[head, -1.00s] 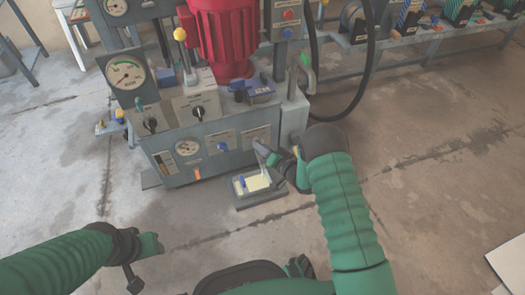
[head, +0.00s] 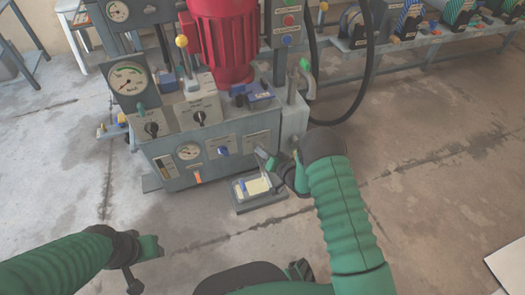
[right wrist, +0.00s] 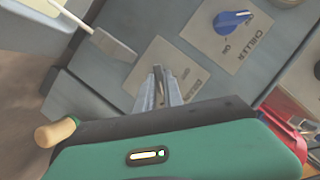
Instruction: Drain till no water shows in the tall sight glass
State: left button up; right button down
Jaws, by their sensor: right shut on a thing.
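My right gripper (head: 262,156) is at the lower right front of the grey press base. In the right wrist view its fingers (right wrist: 158,73) are closed together over a pale label plate (right wrist: 147,58), whose lettering is mostly hidden. They are shut on a small part that I take for the drain control; it is mostly hidden. A grey spout (right wrist: 113,45) sits beside the fingers, and a thin pale strand (right wrist: 75,16) runs from it towards the floor tray. The sight glass (head: 166,166) on the left front is too small to read. My left gripper (head: 150,246) hangs empty over the floor; its jaws are unclear.
A tray (head: 238,207) with pale yellow contents lies on the floor below my right gripper. A blue chiller knob (head: 222,151) also shows in the right wrist view (right wrist: 232,19). A dial gauge (head: 128,79) and red motor (head: 222,40) stand above. The floor in front is open.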

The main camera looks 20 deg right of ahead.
jog(key=n+p, duration=0.1)
jog(key=n+h+p, duration=0.1)
jog(key=p, duration=0.1)
jog(key=n+h+p, duration=0.1)
jog(key=p, duration=0.1)
jog(key=shift+s+a+r+g, duration=0.1)
jog(key=shift+a+r+g, duration=0.05)
jog(key=shift+r+g, duration=0.15)
jog(key=n+h+p, duration=0.1)
jog(key=n+p, duration=0.1)
jog(key=shift+a+f+n+h, duration=0.15)
jog(key=shift+n+h, duration=0.15)
jog(key=shift+h, duration=0.1)
jog(key=shift+a+n+h+p, duration=0.1)
jog(key=shift+n+h+p, duration=0.3)
jog(key=shift+n+p, duration=0.2)
jog(key=shift+a+f+n+h, duration=0.15)
jog(key=shift+n+h, duration=0.45)
jog(key=shift+n, duration=0.4)
jog(key=shift+a+f+n+t+h, duration=0.15)
jog(key=shift+n+t+h, duration=0.35)
jog(key=shift+n+h, duration=0.75)
jog(key=shift+n, duration=0.35)
jog(key=c, duration=1.5)
grip_release()
jog(key=shift+o, duration=0.2)
